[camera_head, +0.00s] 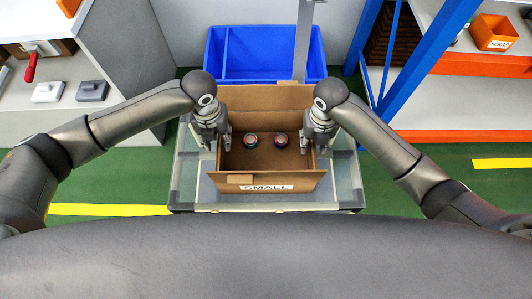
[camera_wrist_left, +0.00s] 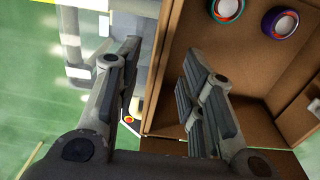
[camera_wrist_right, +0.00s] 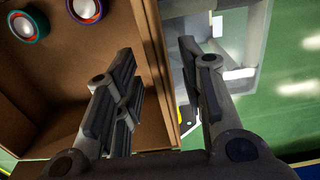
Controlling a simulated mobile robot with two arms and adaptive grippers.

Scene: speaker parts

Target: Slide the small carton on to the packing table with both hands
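The small carton (camera_head: 265,112) is an open brown box with a white SMALL label on its front. It stands on a pale grey-topped stand (camera_head: 345,180). Two round parts, one with a green ring (camera_head: 251,140) and one with a purple ring (camera_head: 281,141), lie inside it. My left gripper (camera_head: 219,147) is open at the carton's left wall, one finger inside and one outside, as the left wrist view (camera_wrist_left: 160,50) shows. My right gripper (camera_head: 316,148) is open around the right wall likewise. In both wrist views, gaps show between fingers and wall.
A blue bin (camera_head: 265,65) stands behind the carton. A blue-framed shelf (camera_head: 385,80) with an orange SCRAP bin (camera_head: 493,32) is at the right. A grey counter (camera_head: 120,60) with a red-handled tool (camera_head: 31,66) is at the left. Green floor is clear on both sides.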

